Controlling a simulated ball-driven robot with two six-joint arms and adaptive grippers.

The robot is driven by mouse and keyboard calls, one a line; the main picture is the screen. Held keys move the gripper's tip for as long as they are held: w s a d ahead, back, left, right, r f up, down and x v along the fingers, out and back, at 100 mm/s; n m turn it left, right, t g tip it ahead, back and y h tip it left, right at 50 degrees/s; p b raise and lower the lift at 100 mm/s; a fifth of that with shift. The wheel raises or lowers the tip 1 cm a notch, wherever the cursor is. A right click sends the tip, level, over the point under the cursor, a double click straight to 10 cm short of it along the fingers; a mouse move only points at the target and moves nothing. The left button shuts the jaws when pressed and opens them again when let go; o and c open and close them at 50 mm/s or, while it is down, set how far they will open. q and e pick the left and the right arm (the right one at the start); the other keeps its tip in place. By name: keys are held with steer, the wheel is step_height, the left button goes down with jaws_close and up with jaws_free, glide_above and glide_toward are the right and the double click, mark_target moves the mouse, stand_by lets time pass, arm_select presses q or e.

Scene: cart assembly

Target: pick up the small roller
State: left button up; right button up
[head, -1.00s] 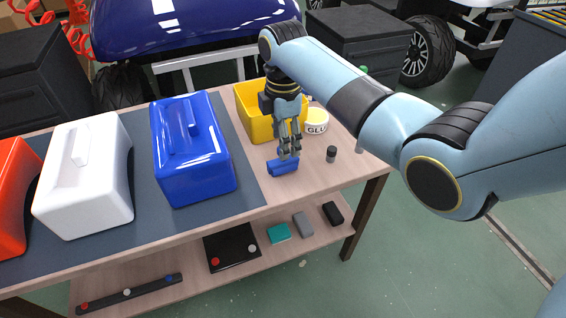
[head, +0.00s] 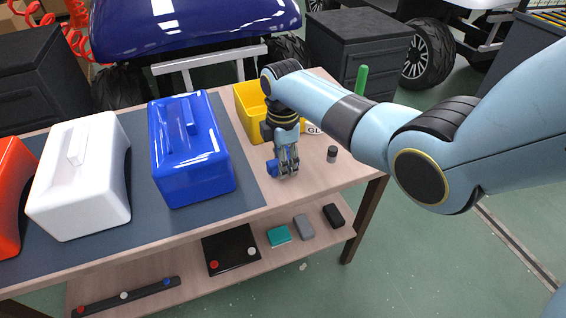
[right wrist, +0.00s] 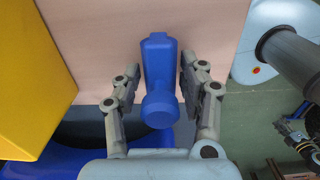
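The small roller, as I take it, is a blue piece with a squared body and a rounded end. It shows in the right wrist view (right wrist: 159,108) between my fingers, and in the head view (head: 272,168) at the left side of the fingers. My right gripper (head: 288,172) is low over the wooden table, right of the blue bin. Whether the piece touches the table is hard to tell.
A yellow bin (head: 250,112) and a partly hidden white glue tub (head: 313,129) stand behind the gripper. A small dark cylinder (head: 332,154) stands to the right. Blue (head: 190,150), white (head: 80,180) and red (head: 10,200) boxes stand left. The table's front right is clear.

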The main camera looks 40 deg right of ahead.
jaws_close()
steer(key=shift+r, duration=0.6)
step_height(320, 180, up, 3)
steer(key=shift+f+p, duration=0.1)
steer(key=shift+p, duration=0.45)
steer(key=s+d+r+p, duration=0.2)
steer(key=s+d+r, duration=0.2)
steer(key=s+r, duration=0.3)
steer(key=s, duration=0.4)
